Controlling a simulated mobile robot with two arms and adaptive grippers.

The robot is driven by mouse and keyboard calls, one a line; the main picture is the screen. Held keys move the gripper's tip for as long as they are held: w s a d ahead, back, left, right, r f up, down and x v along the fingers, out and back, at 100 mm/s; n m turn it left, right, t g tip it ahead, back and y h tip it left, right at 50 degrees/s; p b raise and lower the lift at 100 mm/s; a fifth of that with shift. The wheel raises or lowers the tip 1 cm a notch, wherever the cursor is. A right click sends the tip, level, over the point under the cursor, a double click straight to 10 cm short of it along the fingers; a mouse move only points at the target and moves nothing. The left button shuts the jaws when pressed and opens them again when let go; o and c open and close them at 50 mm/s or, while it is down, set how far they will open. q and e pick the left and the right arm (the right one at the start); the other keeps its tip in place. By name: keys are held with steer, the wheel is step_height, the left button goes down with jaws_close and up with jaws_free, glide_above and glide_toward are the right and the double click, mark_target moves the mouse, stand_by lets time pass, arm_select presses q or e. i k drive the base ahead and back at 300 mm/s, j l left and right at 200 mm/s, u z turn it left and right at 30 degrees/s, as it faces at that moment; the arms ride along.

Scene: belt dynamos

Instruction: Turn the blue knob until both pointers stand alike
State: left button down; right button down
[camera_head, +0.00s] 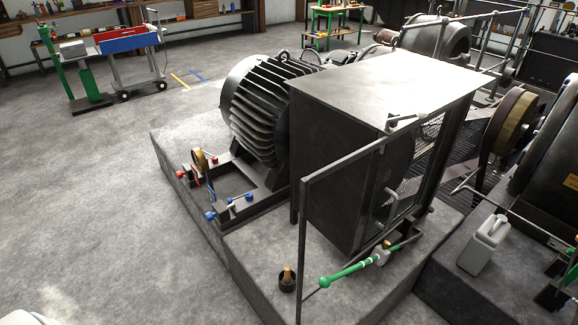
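A large finned dark motor (262,105) sits on a concrete plinth, on a dark rail frame (235,180). Small blue knob-like parts show at the frame's near side, one at the near left corner (210,215) and one further right (249,196). Red knob-like parts (181,174) show at the frame's far left side. A round brass-coloured part (200,160) stands upright there. The pointers are too small to make out, so I cannot tell how they stand. Neither of my grippers is in view.
A big dark metal cabinet (380,85) and a rail (304,240) with a green-handled lever (345,274) stand right of the frame. A grey canister (484,245) stands at right. The floor at left (80,220) is clear. A tool cart (130,55) stands behind.

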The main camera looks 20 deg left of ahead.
mark_target(210, 217)
steer(key=u, duration=1.5)
